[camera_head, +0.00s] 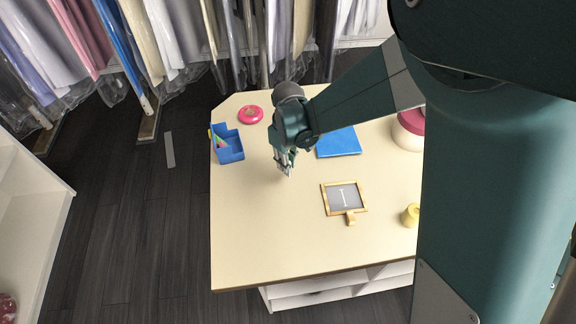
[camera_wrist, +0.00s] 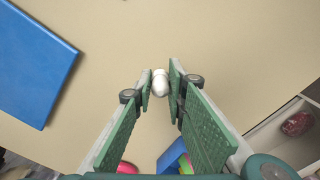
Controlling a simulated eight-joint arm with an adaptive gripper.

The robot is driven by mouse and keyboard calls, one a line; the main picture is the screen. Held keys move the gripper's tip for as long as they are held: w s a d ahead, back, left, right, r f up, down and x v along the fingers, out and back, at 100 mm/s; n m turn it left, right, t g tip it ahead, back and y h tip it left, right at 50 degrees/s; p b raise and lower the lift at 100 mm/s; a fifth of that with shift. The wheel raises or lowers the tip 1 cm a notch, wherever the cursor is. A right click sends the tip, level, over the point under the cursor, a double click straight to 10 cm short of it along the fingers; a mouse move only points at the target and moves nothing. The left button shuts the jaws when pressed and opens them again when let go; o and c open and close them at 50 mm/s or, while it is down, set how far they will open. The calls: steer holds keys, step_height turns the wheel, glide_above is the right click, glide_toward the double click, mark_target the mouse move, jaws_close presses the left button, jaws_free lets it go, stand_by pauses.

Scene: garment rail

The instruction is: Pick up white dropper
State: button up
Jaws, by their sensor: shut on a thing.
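The white dropper (camera_wrist: 160,84) shows in the wrist view as a small, rounded white piece between my fingertips. My gripper (camera_wrist: 161,80) is shut on it, with a green-padded finger on each side. In the head view my gripper (camera_head: 285,168) points down over the tabletop, left of the blue flat book. The dropper is hard to make out there among the fingers. I cannot tell whether it is clear of the table.
On the table (camera_head: 260,240) are a blue holder (camera_head: 231,149), a pink ring (camera_head: 250,114), a blue book (camera_head: 338,142), a framed slate (camera_head: 344,197), a yellow piece (camera_head: 411,215) and a round red-lidded box (camera_head: 407,133). The front left of the table is clear.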

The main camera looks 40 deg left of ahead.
steer(key=shift+r, duration=4.55)
